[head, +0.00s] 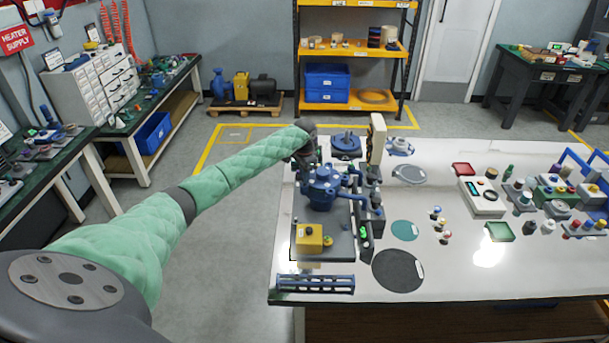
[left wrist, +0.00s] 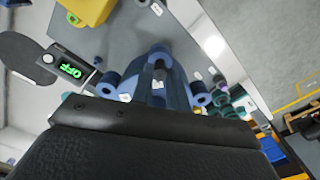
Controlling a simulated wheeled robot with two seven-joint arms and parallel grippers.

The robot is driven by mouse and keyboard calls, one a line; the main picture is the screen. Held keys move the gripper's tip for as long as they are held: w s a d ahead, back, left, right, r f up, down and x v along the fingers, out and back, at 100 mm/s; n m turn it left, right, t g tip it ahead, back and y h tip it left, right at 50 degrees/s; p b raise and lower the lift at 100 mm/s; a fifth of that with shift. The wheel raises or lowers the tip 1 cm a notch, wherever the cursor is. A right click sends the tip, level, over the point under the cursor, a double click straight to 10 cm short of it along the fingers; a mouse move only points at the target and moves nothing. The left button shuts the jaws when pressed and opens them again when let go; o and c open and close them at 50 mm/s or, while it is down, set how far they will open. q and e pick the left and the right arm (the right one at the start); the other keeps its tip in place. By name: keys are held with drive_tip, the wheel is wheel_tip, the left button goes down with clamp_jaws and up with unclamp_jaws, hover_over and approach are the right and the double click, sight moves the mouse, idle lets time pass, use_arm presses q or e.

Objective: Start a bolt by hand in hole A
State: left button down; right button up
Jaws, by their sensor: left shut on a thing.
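A blue flanged valve body (head: 322,187) stands on a dark grey plate on the left part of the white table. In the left wrist view its blue flanges and ports (left wrist: 158,75) show just beyond my gripper. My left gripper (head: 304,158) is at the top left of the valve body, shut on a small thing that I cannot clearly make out. The dark gripper body fills the bottom of the left wrist view and hides the fingertips. I cannot tell which hole is hole A, nor whether a bolt touches it. My right gripper is in neither view.
A yellow box (head: 309,238) stands in front of the valve body, and a blue rack (head: 315,283) lies at the table's front edge. A tall beige post (head: 377,138) rises behind. Dark and teal discs lie to the right.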

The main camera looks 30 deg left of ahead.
use_arm(q)
drive_tip(key=shift+f, duration=0.15)
idle(0.5)
drive_tip(key=shift+f, duration=0.4)
idle(0.4)
drive_tip(key=shift+f, duration=0.1)
idle(0.8)
drive_tip(key=m, duration=0.4)
drive_tip(key=shift+s, duration=0.1)
drive_tip(key=shift+f, duration=0.1)
drive_tip(key=m, duration=0.4)
idle(0.4)
